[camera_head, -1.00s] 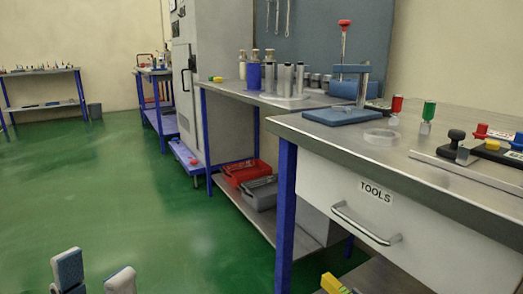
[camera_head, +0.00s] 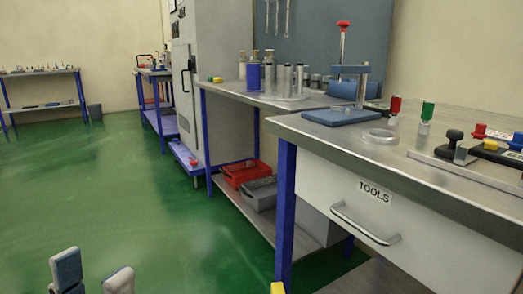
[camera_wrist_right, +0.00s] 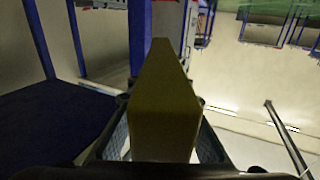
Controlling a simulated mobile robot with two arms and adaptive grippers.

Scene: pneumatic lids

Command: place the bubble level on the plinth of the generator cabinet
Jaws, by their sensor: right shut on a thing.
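A long yellow bar, which I take to be the bubble level (camera_wrist_right: 165,125), fills the middle of the right wrist view. My right gripper (camera_wrist_right: 160,105) is shut on it, with dark fingers on both sides. In the head view only a small yellow tip of the level (camera_head: 277,288) shows at the bottom edge. The tall grey generator cabinet (camera_head: 222,80) stands against the wall, left of the benches. Its blue plinth (camera_head: 184,157) sticks out low at its foot, apart from the level. My left gripper (camera_head: 92,279) is open and empty at the bottom left.
A bench with a TOOLS drawer (camera_head: 375,191) stands at the near right, its blue leg (camera_head: 285,215) close to the level. Behind it, another bench's lower shelf holds a red crate (camera_head: 243,173) and a grey crate (camera_head: 259,193). The green floor (camera_head: 120,190) on the left is clear.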

